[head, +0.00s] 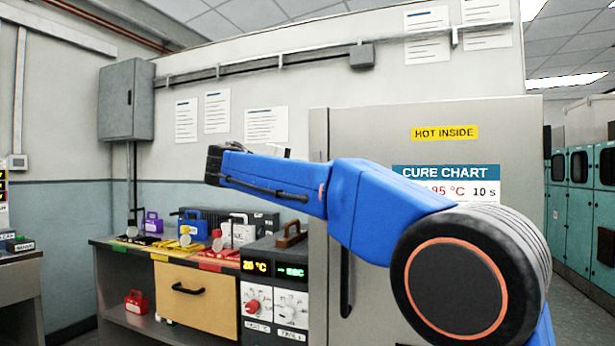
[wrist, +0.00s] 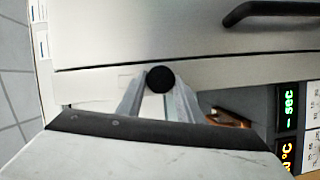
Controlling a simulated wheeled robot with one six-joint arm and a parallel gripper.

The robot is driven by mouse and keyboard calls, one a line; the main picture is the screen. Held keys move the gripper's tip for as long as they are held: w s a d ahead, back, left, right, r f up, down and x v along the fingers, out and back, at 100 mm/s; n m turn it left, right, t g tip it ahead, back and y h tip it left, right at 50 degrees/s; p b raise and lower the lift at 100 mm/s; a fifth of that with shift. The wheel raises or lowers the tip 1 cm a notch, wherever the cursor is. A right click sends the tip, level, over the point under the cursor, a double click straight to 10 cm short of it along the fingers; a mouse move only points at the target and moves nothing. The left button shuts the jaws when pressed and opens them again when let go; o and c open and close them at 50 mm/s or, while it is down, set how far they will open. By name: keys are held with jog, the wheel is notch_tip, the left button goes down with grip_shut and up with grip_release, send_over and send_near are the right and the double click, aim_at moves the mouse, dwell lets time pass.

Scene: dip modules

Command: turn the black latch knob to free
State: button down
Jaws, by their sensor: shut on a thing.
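The black latch knob (wrist: 160,79) is a round black end seen in the wrist view, at the lower edge of a pale grey panel. My gripper (wrist: 158,92) has its two grey fingers on either side of the knob and is shut on it. The fingers hide the knob's sides, and I cannot tell which way the latch is turned. In the head view my blue arm reaches left across the tall grey cabinet (head: 400,130). The fingers and the knob are not clearly visible there.
A black bar handle (wrist: 268,12) is on the panel. Beside the cabinet stands a control unit with lit displays (head: 275,268). A bench (head: 120,248) at left carries several coloured modules, with a wooden drawer (head: 195,295) below.

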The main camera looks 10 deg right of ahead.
jog(key=shift+a, duration=0.1)
dwell(0.3)
jog(key=c, duration=1.3)
grip_release()
jog(key=shift+o, duration=0.2)
jog(key=shift+a, duration=0.1)
jog(key=v, duration=1.7)
jog(key=shift+f, duration=0.2)
